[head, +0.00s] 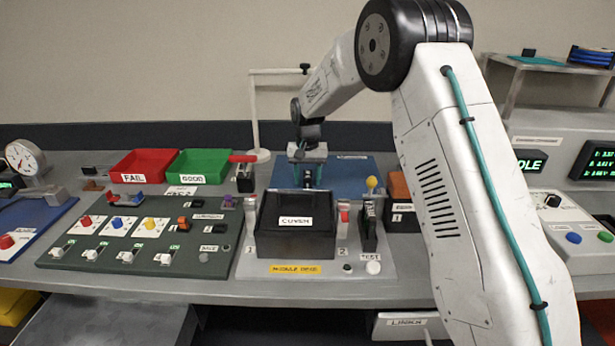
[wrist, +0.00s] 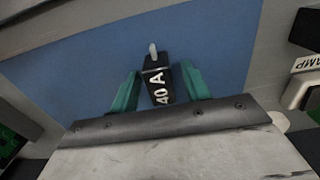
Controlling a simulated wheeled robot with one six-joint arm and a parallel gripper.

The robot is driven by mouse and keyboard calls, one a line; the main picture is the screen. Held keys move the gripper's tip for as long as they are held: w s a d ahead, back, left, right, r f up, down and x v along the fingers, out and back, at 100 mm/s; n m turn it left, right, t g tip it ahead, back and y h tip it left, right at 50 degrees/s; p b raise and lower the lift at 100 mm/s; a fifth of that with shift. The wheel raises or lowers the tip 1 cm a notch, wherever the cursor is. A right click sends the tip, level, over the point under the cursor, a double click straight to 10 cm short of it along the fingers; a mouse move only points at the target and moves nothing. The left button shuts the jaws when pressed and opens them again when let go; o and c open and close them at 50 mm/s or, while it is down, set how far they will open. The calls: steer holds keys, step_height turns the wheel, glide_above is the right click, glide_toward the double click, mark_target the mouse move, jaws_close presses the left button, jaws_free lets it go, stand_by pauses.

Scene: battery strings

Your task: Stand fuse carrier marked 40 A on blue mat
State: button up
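The fuse carrier (wrist: 159,88) is a small dark block with a white "40 A" label and a pale pin at its far end. In the wrist view it sits between the two teal fingers of my gripper (wrist: 159,78), with narrow gaps on both sides. My gripper is open around it. The blue mat (wrist: 85,65) spreads behind and around the carrier. In the head view my gripper (head: 307,172) is low over the blue mat (head: 350,172), behind the black cover box. The carrier's contact with the mat is not clearly visible.
The black cover box (head: 295,243) stands in front of the mat. Red (head: 145,163) and green (head: 200,163) bins are at the left. A switch panel (head: 125,272) lies at the front left. A lamp-labelled part (wrist: 305,82) shows at right in the wrist view.

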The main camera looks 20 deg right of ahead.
mark_target(308, 174)
step_height(308, 174, up, 12)
steer(key=shift+r, duration=0.25)
stand_by(0.3)
steer(key=s+d+r+n, duration=0.1)
steer(key=s+r, duration=0.5)
steer(key=s, duration=0.6)
steer(key=s+d+r+n, duration=0.1)
steer(key=s+r, duration=0.5)
steer(key=s, duration=0.5)
steer(key=s+f, duration=0.3)
steer(key=s, duration=1)
steer(key=s+d+f+n+t, duration=0.1)
steer(key=s+f, duration=0.2)
steer(key=s, duration=1)
steer(key=shift+f+n, duration=0.3)
